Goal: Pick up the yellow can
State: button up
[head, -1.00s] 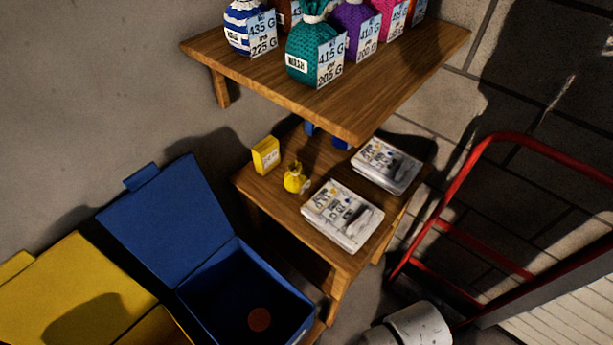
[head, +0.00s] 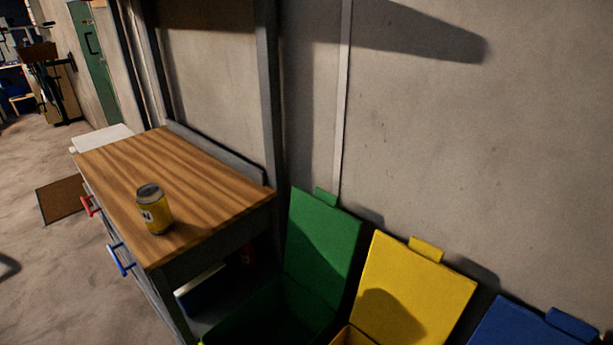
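The yellow can (head: 156,216) stands upright on the wooden top of a workbench (head: 190,180), near its front right corner. It has a grey metal top and a label with a dark mark on its side. Nothing touches the can. My gripper is not in view.
The bench has a red handle (head: 90,206) and a blue handle (head: 121,260) on its front. Open bins stand to its right: green (head: 322,240), yellow (head: 415,290) and blue (head: 530,328). A brown board (head: 62,200) is by the bench's left side. Floor (head: 50,270) in front looks mostly clear.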

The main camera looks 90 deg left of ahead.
aim_at(151, 201)
jog(key=u, duration=2.85)
